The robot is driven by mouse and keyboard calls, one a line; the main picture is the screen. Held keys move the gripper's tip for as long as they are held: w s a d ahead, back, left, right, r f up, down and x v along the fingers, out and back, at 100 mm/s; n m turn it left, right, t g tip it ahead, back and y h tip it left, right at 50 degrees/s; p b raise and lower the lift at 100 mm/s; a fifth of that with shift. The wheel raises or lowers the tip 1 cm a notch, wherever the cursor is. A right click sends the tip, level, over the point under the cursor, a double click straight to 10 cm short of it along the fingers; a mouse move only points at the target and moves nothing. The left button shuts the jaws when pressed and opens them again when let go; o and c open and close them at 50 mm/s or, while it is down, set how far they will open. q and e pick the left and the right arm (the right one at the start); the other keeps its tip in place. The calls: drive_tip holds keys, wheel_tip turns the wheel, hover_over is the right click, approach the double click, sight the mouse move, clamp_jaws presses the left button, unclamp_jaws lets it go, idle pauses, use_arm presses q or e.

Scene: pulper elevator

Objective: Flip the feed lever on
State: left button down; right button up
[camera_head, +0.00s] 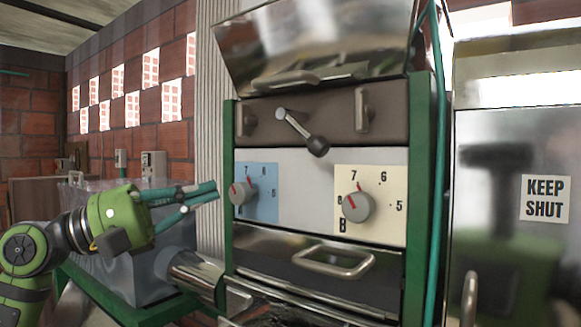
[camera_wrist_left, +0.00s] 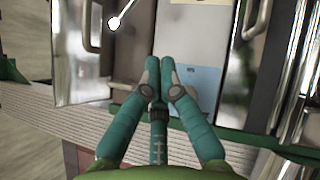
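The lever (camera_head: 303,132) is a metal rod with a black knob on the dark panel of the green-framed machine. It slants down to the right from its pivot. It is the only lever on the panel, and I see no label naming it. Part of a metal rod with a round end (camera_wrist_left: 121,18), likely the lever, shows in the left wrist view. My left gripper (camera_head: 216,190) is left of the machine, below the lever and apart from it. Its teal fingers meet at the tips (camera_wrist_left: 159,66) with nothing between them. My right gripper is out of view.
Below the lever are a dial on a blue plate (camera_head: 241,192) and a dial on a cream plate (camera_head: 356,206). Handles (camera_head: 246,119) and (camera_head: 363,108) flank the lever. A drawer handle (camera_head: 333,262) sticks out lower down. A steel door with a "KEEP SHUT" sign (camera_head: 545,198) stands right.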

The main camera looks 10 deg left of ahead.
use_arm(q)
drive_tip(key=s+d+r+p+x, duration=0.1)
drive_tip(key=s+p+x, duration=0.1)
drive_tip(key=p+x, duration=0.6)
drive_tip(key=w+d+r, duration=0.1)
drive_tip(key=w+d, duration=0.1)
drive_tip(key=d, duration=0.1)
drive_tip(key=shift+d+m+y, duration=0.3)
drive_tip(key=shift+d, duration=0.1)
